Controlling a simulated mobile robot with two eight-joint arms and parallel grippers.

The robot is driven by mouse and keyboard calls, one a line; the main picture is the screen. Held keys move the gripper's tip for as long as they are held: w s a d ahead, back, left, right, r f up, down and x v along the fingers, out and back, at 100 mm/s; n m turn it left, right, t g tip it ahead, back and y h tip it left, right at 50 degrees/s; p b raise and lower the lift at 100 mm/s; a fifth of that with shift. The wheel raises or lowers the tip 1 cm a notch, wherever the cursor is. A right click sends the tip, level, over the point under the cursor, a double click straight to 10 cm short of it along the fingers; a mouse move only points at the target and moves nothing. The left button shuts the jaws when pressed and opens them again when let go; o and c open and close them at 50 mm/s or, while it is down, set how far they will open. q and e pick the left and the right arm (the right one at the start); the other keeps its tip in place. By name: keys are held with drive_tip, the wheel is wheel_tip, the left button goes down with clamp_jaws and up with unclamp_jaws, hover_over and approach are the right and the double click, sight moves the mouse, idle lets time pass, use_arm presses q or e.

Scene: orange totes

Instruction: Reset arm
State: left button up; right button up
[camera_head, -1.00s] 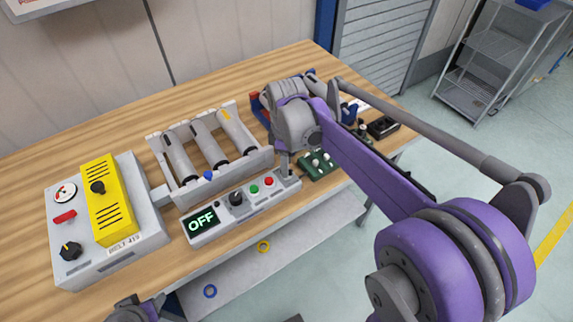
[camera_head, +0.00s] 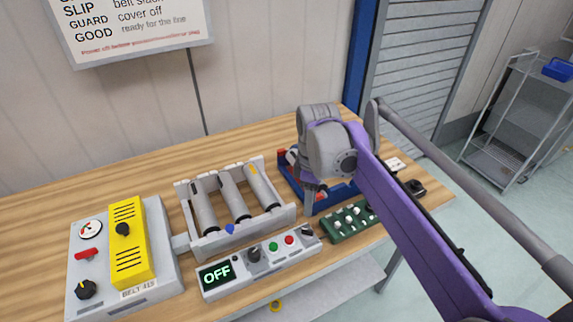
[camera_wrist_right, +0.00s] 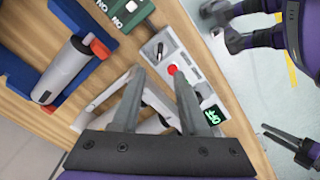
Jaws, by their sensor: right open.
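My right gripper (camera_head: 318,190) hangs from the purple right arm, above the table near the blue tray and the right end of the control panel. Its fingertips are hard to make out in the head view. In the right wrist view my right gripper (camera_wrist_right: 157,78) shows two grey fingers spread apart with nothing between them. The control panel (camera_head: 262,262) reads OFF and shows beyond the fingers in the wrist view (camera_wrist_right: 187,72). My left gripper is out of the head view. Dark and purple arm parts show at the right of the wrist view, but their jaw state is unclear.
A grey rack (camera_head: 205,242) holds several rollers. Left of it is a grey box (camera_head: 160,225) with a yellow cover (camera_head: 130,255). A blue tray (camera_head: 335,192) with a roller and a green switch block (camera_head: 350,222) lie right. A metal cart (camera_head: 490,160) stands beyond the table.

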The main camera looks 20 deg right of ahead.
drive_tip(key=s+a+f+m+t, duration=0.2)
drive_tip(key=s+f+m, duration=0.3)
drive_tip(key=s, duration=0.3)
drive_tip(key=s+a+f+m+t, duration=0.3)
drive_tip(key=s+a+f+m, duration=0.1)
drive_tip(key=s+f, duration=0.3)
drive_tip(key=shift+s+a+f+m, duration=0.25)
drive_tip(key=shift+s+a+m, duration=0.15)
drive_tip(key=shift+m, duration=0.1)
